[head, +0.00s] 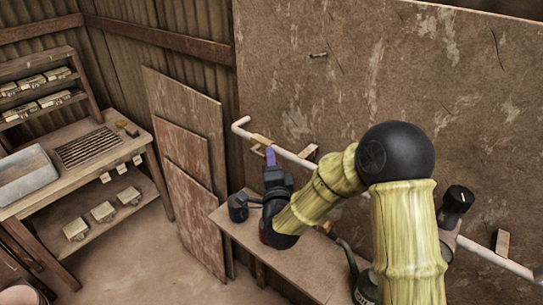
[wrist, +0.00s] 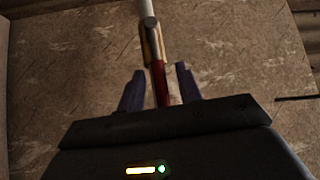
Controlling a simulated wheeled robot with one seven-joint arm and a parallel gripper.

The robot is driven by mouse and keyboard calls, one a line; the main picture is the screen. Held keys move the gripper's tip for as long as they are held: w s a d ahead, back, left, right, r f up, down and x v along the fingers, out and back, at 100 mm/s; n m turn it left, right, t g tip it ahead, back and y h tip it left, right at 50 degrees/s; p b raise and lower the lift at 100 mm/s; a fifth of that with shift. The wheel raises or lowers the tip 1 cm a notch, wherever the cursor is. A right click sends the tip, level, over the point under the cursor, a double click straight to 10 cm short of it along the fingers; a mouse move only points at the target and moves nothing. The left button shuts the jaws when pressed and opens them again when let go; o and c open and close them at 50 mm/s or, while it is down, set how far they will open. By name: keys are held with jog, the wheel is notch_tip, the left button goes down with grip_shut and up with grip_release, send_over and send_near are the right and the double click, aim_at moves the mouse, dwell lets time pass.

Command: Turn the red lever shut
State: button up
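The red lever (wrist: 158,82) shows in the wrist view, running down from a brass-coloured valve (wrist: 149,45) on a white pipe (wrist: 148,10). My gripper (wrist: 160,88) is open, with one purple finger on each side of the lever. A narrow gap shows between the lever and each finger. The lever's near end is hidden behind the gripper body. In the head view, my gripper (head: 267,156) is raised at the wall pipe (head: 290,154), just below the brass valve (head: 262,140). I cannot make out the lever there.
A wooden bench (head: 290,262) stands below my arm, with a dark mug (head: 238,208) and a green can (head: 365,288) on it. Worn boards (head: 190,150) lean on the wall to the left. A worktable with a grey basin (head: 25,172) stands at far left.

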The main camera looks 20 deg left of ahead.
jog(key=shift+w+a, duration=0.1)
jog(key=shift+w, duration=0.1)
grip_shut()
